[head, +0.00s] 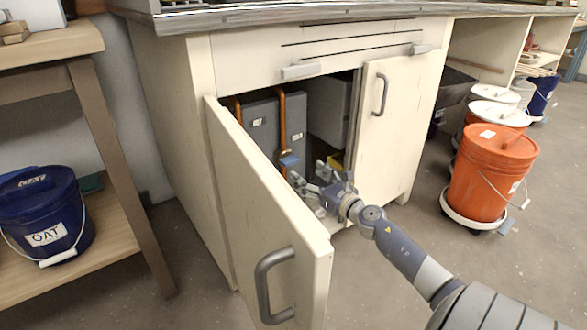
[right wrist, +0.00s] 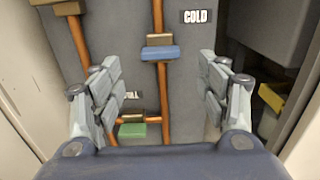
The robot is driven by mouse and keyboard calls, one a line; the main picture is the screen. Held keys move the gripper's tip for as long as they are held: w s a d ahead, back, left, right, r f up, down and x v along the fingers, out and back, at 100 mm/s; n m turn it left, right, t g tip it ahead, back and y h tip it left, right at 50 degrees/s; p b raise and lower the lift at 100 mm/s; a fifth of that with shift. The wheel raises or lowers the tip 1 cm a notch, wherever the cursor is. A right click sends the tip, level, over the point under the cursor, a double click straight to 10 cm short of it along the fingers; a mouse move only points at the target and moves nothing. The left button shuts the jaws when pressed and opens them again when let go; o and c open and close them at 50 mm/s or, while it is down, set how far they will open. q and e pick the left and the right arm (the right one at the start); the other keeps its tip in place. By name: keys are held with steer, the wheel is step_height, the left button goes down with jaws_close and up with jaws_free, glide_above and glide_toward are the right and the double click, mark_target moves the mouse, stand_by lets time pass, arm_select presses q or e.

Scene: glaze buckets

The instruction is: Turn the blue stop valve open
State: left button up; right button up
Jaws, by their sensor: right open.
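The blue stop valve (head: 290,161) sits on a vertical copper pipe inside the open cabinet. In the right wrist view its blue handle (right wrist: 163,53) lies crosswise over the pipe, below a brown block and left of a "COLD" label (right wrist: 195,16). My right gripper (head: 308,173) reaches into the cabinet opening, close to the valve. In the right wrist view its two fingers (right wrist: 160,85) are spread wide and empty, one on each side of the pipe. The handle shows ahead between them, with no visible contact. My left gripper is not in view.
A green-handled valve (right wrist: 138,131) sits lower left on a side pipe. The left cabinet door (head: 265,215) stands open beside my arm; the right door (head: 398,120) flanks the opening. Something yellow (right wrist: 272,97) lies inside at right. Orange buckets (head: 488,175) stand outside, right.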

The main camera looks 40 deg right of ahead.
mark_target(293, 163)
steer(key=shift+w+d+b, duration=0.25)
steer(key=shift+w+b, duration=0.15)
steer(key=shift+w, duration=1.4)
steer(key=shift+w+d+b, duration=0.2)
steer(key=shift+w+b, duration=0.15)
steer(key=shift+w, duration=1.45)
steer(key=c, duration=1.1)
